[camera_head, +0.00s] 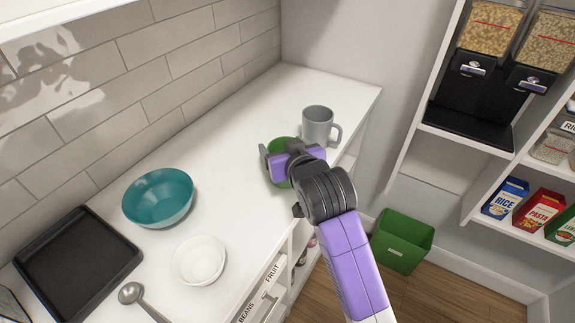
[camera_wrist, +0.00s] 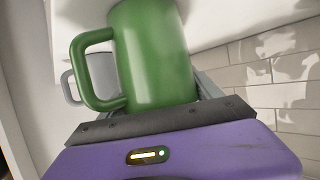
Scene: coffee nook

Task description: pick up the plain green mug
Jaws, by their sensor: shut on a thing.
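The plain green mug (camera_wrist: 155,60) fills the upper middle of the wrist view, with its handle on the left. In the head view the green mug (camera_head: 281,146) is mostly hidden behind my gripper (camera_head: 277,165). My gripper is shut on the mug. The jaws in the wrist view (camera_wrist: 165,103) are at the mug's lower part in the picture. I cannot tell whether the mug still touches the counter.
A grey mug (camera_head: 317,127) stands close behind and right of my gripper. A teal bowl (camera_head: 158,198), white bowl (camera_head: 199,261), ladle (camera_head: 133,293) and black tray (camera_head: 77,258) are on the white counter (camera_head: 225,150). A green bin (camera_head: 402,241) stands on the floor.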

